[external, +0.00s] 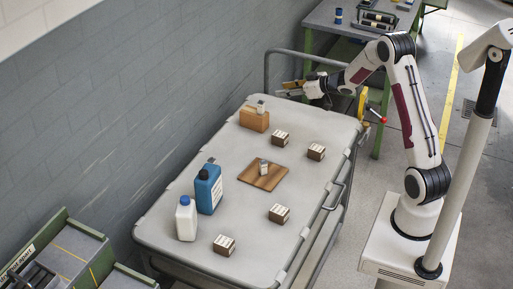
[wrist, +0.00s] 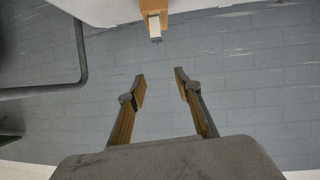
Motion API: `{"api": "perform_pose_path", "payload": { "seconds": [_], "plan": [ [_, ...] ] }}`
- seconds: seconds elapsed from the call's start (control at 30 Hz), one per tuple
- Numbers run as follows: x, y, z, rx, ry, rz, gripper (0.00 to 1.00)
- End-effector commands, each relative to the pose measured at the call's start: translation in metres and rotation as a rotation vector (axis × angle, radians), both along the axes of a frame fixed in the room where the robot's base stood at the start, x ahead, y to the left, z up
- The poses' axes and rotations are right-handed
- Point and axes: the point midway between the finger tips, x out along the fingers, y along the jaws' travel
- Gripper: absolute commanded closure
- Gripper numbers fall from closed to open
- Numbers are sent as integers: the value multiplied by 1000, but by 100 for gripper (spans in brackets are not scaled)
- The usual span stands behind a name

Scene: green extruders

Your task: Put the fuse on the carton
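The brown carton (external: 254,121) stands at the far end of the cart top. A small white-and-grey block (external: 262,106), which looks like a fuse, sits on top of it. The carton (wrist: 150,6) and this block (wrist: 155,27) also show at the top of the wrist view. A similar small block (external: 264,168) stands upright on a wooden board (external: 257,180) mid-cart; I cannot tell how the two blocks differ. My gripper (external: 284,89) is raised near the cart's far end, apart from the carton. In the wrist view its fingers (wrist: 160,87) are spread with nothing between them.
A blue bottle (external: 208,190) and a white bottle (external: 186,219) stand on the cart's left side. Several small dark-and-white blocks (external: 280,137) are spread over the cart top (external: 185,258). A grey wall (external: 120,110) runs along the left.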

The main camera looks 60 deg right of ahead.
Motion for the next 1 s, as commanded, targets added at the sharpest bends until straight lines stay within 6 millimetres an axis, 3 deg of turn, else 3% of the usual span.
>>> {"api": "perform_pose_path", "payload": {
  "seconds": [0.1,0.47,0.7,1.0],
  "plan": [
    [0,13,27,-39,19,-32,66],
    [-21,55,88,-112,91,-133,66],
    [-51,90,119,-129,147,-186,66],
    [-100,140,144,-118,224,-222,66]
  ]
}}
